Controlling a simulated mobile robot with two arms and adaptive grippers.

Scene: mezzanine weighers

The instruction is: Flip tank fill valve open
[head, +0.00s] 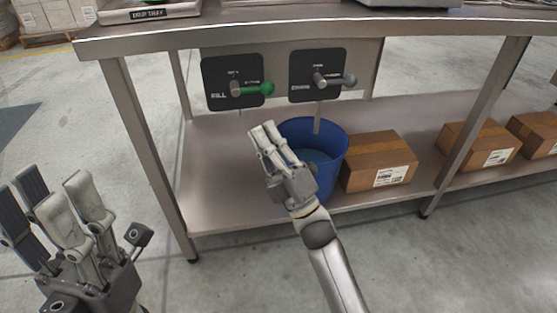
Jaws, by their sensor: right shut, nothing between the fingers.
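The fill valve (252,89) has a green-knobbed lever on a black plate labelled FILL, hung under the table's front edge. Its lever points to the right, roughly level. A second black plate to its right carries a grey-knobbed lever (334,80), also pointing right. My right gripper (264,130) is shut and empty, below the fill valve and in front of the blue bucket, not touching the lever. My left gripper (60,205) is at the lower left, its fingers apart and empty, well away from the valves.
A blue bucket (327,165) stands on the lower shelf (222,165) beneath the valves. Several cardboard boxes (378,158) sit to its right. The metal table (300,28) holds a drop tray (150,12) at its left end. Table legs flank the shelf; floor in front is clear.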

